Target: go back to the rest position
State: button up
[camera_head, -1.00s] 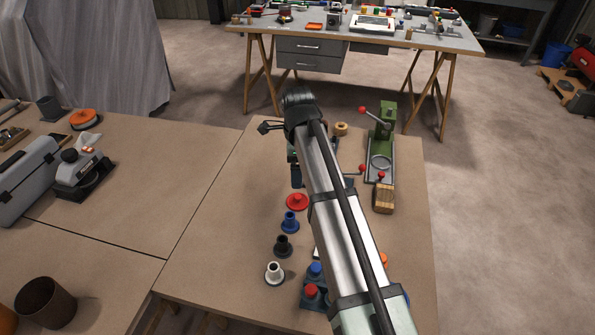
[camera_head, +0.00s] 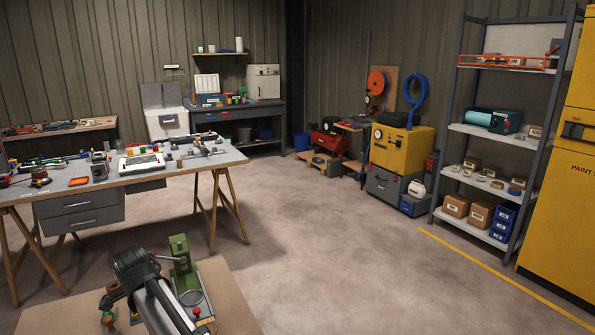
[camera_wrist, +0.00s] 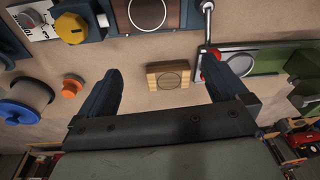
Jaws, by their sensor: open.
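My gripper (camera_wrist: 165,92) is open and empty in the wrist view, its two dark fingers spread apart above a brown tabletop (camera_wrist: 135,60). In the head view my arm reaches over the near table (camera_head: 235,305) at the bottom edge. My fingers cannot be made out there.
A green press with red knobs (camera_head: 183,265) stands on the near table, close beside my arm. In the wrist view, an orange piece (camera_wrist: 72,86) and a blue flanged part (camera_wrist: 22,112) lie left. A trestle workbench (camera_head: 190,165) stands beyond, with open floor (camera_head: 320,240) to the right.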

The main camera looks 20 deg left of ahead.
jog(key=w+d+f+t+h, duration=0.1)
jog(key=w+d+f, duration=0.2)
jog(key=w+d, duration=0.65)
jog(key=w+d+f+h, duration=0.1)
jog(key=w+d+f, duration=0.2)
jog(key=w+d, duration=0.7)
jog(key=s+d+f+n+g+h, duration=0.1)
jog(key=d+f+n+g, duration=0.1)
jog(key=d+f, duration=1.5)
jog(key=s+d+f+n+g, duration=0.1)
jog(key=s+d+f+g, duration=0.1)
jog(key=s+d+f, duration=0.65)
jog(key=s+d+f+n+g, duration=0.2)
jog(key=s+d+f, duration=0.3)
jog(key=d+f, duration=0.5)
jog(key=s+d+f+n+g+y, duration=0.1)
jog(key=s+d+f, duration=0.1)
jog(key=s, duration=0.6)
jog(key=s+d+f+g+y, duration=0.1)
jog(key=s+d+f, duration=0.2)
jog(key=s+d, duration=0.2)
jog(key=s+d+f+n+g+y, duration=0.1)
jog(key=s+d+f, duration=0.2)
jog(key=s, duration=0.8)
jog(key=shift+d+n, duration=0.3)
jog(key=shift+d, duration=0.25)
